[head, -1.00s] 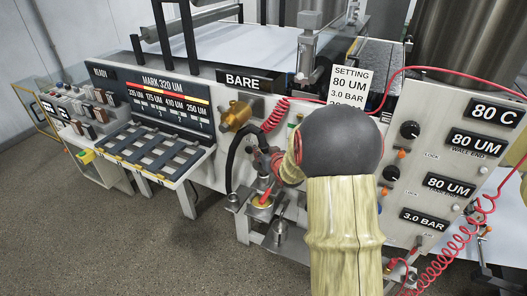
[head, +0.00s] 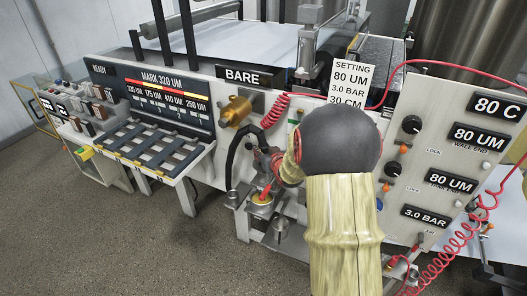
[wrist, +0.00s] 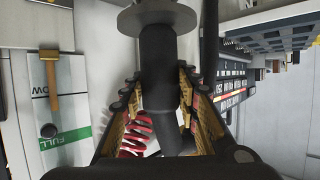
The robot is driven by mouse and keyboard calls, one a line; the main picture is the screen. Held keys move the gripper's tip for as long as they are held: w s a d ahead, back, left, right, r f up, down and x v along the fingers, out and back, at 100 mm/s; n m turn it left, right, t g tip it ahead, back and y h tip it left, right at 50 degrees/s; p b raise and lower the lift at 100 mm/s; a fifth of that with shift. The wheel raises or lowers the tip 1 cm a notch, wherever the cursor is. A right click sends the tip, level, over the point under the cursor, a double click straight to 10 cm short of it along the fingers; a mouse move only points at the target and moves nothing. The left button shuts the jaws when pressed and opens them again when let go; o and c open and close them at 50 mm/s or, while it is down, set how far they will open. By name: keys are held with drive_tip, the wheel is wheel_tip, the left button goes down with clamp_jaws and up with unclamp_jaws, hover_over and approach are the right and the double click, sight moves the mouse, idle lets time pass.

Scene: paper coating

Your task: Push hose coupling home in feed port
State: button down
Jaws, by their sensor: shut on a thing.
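In the wrist view my gripper (wrist: 157,88) is shut on the black hose coupling (wrist: 156,65), with a finger on each side. The coupling runs up the picture to a grey round flange (wrist: 157,16); I cannot tell whether this flange is the feed port or how deep the coupling sits. In the head view my gripper (head: 262,158) is small, in front of the machine's front panel and partly hidden by my own arm. A black hose (head: 233,155) curves down beside it. The coupling's end cannot be made out there.
A brass fitting (head: 236,110) sticks out of the panel up and left of my gripper. A pot with a yellow top (head: 260,203) stands below. Red coiled hose (head: 275,111) hangs close by. A control panel (head: 455,160) stands at the right. The floor at left is open.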

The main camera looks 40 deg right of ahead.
drive_tip(key=shift+f+b, duration=0.8)
drive_tip(key=shift+f, duration=0.2)
drive_tip(key=c, duration=1.6)
unclamp_jaws()
drive_tip(key=o, duration=0.4)
drive_tip(key=shift+c, duration=0.2)
drive_tip(key=shift+f, duration=0.2)
drive_tip(key=shift+s+a+r, duration=0.15)
drive_tip(key=shift+s+r, duration=0.1)
drive_tip(key=shift+s, duration=0.05)
drive_tip(key=v, duration=1.1)
drive_tip(key=shift+s, duration=0.15)
drive_tip(key=shift+a, duration=0.1)
